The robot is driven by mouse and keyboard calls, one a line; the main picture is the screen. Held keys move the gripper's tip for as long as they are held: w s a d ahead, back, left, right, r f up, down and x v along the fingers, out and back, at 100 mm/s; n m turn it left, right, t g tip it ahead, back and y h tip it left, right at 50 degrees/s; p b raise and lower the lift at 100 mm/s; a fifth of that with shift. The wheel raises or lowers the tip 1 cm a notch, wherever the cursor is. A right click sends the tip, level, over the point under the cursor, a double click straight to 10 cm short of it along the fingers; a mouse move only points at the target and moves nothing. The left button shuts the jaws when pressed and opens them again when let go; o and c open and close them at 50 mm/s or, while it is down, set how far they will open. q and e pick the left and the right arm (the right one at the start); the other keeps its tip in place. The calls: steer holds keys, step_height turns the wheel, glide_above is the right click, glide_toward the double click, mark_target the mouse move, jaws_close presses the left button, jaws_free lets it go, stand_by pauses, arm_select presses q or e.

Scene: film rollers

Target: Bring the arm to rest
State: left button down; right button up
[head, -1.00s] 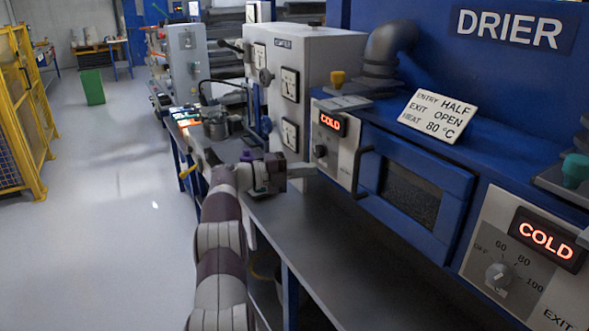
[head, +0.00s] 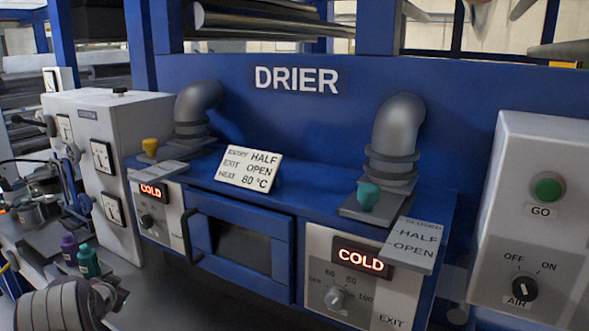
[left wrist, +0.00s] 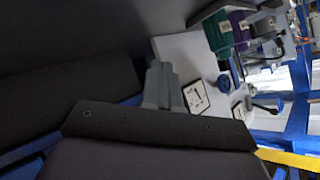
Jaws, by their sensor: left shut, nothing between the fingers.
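My left arm (head: 62,304) comes in at the lower left of the head view, over the front of the bench, with its dark end part by the bottles. In the left wrist view my left gripper (left wrist: 163,86) shows its grey fingers together and empty. Nothing touches the fingertips there. Part of that view is filled by a dark part of my own arm. My right gripper is in neither view.
The blue drier (head: 330,130) has two lit COLD displays and a door handle (head: 190,237) sticking out. A grey GO panel (head: 540,215) is at right.

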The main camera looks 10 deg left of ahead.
arm_select(q)
steer(key=s+d+g, duration=0.1)
steer(key=d, duration=0.2)
steer(key=s+d+n+g, duration=0.1)
steer(key=s+d, duration=0.1)
steer(key=s+d+f+g+h, duration=0.1)
steer(key=s+d, duration=0.1)
steer(key=d, duration=0.1)
steer(key=shift+d+f+n+p, duration=0.1)
steer(key=shift+d+n+p, duration=0.25)
steer(key=shift+n+p, duration=0.05)
steer(key=s+d+r+n+g+h+p, duration=0.2)
steer(key=s+d+g+h+p, duration=0.35)
steer(key=s+d, duration=1.75)
steer(key=s+d+r+m+y, duration=0.1)
steer(key=s+d+r+m, duration=0.1)
steer(key=d+r, duration=0.3)
steer(key=shift+s+d+m+g, duration=0.3)
steer(key=shift+d+g, duration=0.05)
steer(key=shift+d, duration=0.85)
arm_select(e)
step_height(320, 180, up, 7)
arm_select(q)
steer(key=shift+r, duration=0.15)
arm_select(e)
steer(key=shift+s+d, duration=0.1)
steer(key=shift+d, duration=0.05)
